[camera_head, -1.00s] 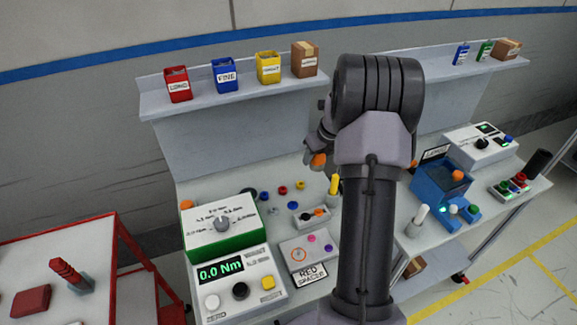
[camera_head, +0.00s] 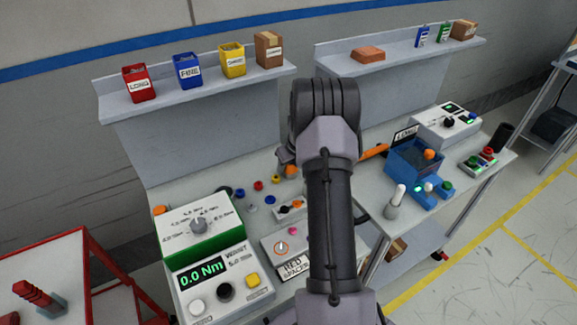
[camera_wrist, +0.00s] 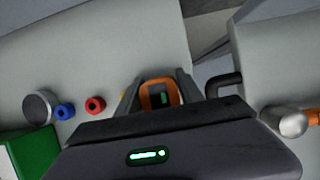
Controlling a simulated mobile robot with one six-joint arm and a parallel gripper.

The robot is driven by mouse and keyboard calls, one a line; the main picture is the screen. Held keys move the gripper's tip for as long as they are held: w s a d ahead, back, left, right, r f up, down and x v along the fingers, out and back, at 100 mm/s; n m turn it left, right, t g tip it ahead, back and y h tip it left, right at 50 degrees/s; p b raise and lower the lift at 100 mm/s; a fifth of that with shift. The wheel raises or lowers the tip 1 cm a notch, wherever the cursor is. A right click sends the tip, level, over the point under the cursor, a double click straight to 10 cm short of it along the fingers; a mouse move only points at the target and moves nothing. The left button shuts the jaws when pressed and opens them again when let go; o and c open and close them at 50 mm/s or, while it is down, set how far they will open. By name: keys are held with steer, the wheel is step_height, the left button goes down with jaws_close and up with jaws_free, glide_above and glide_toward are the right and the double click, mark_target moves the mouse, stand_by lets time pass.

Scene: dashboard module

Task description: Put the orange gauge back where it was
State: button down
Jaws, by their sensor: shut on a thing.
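The orange gauge (camera_wrist: 146,95) looks like an orange frame with a dark opening. In the wrist view it sits between the two grey fingers of my gripper (camera_wrist: 160,88), which is shut on it, above the grey bench (camera_wrist: 130,40). In the head view my gripper (camera_head: 287,158) is mostly hidden behind my arm, with a small orange patch (camera_head: 290,170) showing at its fingertips. The gauge's original place cannot be made out.
An orange bar (camera_head: 373,152) and the blue LONG fixture (camera_head: 415,160) are at the right. A black hook-shaped handle (camera_wrist: 225,82) is close right of my gripper.

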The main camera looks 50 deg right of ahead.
steer(key=c, duration=1)
jaws_free()
steer(key=shift+c, duration=0.2)
